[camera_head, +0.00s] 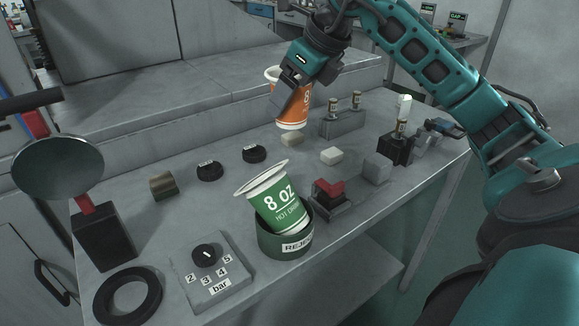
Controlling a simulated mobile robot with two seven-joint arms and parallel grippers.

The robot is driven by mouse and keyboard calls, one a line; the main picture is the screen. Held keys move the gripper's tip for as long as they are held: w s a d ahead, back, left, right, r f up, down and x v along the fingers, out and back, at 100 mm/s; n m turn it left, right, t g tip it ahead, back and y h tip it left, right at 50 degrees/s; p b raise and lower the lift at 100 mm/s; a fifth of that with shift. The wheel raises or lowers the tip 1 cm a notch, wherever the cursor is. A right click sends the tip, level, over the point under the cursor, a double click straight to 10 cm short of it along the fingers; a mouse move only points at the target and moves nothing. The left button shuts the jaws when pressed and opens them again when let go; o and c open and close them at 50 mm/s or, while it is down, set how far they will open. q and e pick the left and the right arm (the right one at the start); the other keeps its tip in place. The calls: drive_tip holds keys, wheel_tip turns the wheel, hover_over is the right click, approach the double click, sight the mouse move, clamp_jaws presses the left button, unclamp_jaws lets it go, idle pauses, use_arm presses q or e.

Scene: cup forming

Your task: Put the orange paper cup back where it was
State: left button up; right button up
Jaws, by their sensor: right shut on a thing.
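The orange paper cup (291,112) is held upright above the bench, with white lettering on its side and a pale rim and base. My left gripper is not in view.
A green paper cup (276,203) leans in a dark green reject bin (282,242). A pressure dial panel (211,272), black ring (128,295), red button box (328,196), black discs and small blocks stand around. A vial rack (342,123) is right of the orange cup.

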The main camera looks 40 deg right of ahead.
wheel_tip(320, 180, down, 10)
drive_tip(key=b, duration=0.2)
drive_tip(key=shift+r+b, duration=0.25)
drive_tip(key=shift+b, duration=0.05)
wheel_tip(320, 180, down, 4)
drive_tip(key=shift+r+b, duration=0.1)
drive_tip(key=shift+b, duration=0.4)
drive_tip(key=o, duration=1)
drive_tip(key=shift+o, duration=0.2)
